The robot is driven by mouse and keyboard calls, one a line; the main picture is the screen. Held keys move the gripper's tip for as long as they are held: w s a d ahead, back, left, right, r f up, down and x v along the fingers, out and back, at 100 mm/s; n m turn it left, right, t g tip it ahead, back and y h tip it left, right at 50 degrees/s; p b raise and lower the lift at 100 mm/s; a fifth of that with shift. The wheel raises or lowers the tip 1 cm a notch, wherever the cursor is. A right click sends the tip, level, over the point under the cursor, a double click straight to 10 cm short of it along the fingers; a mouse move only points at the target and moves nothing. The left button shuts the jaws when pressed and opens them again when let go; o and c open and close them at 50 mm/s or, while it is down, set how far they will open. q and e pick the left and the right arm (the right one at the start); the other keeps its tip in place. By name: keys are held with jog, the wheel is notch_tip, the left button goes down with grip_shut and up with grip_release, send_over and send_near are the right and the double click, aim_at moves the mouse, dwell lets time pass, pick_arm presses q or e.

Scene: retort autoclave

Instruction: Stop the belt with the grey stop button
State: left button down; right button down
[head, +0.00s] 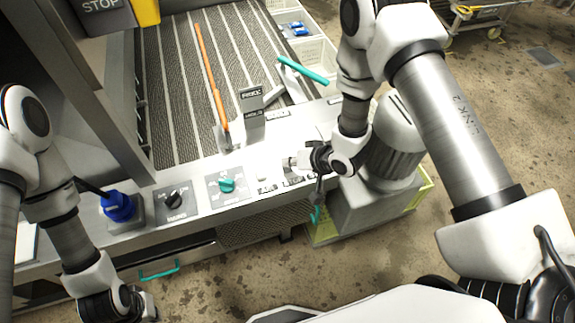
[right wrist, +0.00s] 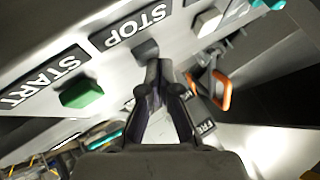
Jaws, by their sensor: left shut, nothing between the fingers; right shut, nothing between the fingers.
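In the right wrist view the grey stop button (right wrist: 146,49) sits on the pale panel just below the black STOP label (right wrist: 137,27). My right gripper (right wrist: 158,68) is shut and empty, its fingertips right by the grey button and partly over it in the picture; I cannot tell whether they touch it. In the head view this gripper (head: 298,162) is low over the front panel and hides the button. My left gripper (head: 132,304) is shut and empty at the lower left, in front of the panel.
A green button (right wrist: 82,93) with a START label (right wrist: 45,79) and a white button (right wrist: 208,22) flank the grey one. A teal knob (head: 227,185), black knob (head: 174,199) and blue knob (head: 117,206) line the panel. The belt (head: 170,110) lies behind.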

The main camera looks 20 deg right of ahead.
aim_at(290, 168)
jog(key=shift+f, duration=0.15)
dwell(0.3)
jog(key=shift+r+p, duration=0.7)
jog(key=shift+r, duration=0.25)
notch_tip(290, 168, up, 5)
jog(key=p, duration=0.4)
jog(key=shift+r, duration=0.1)
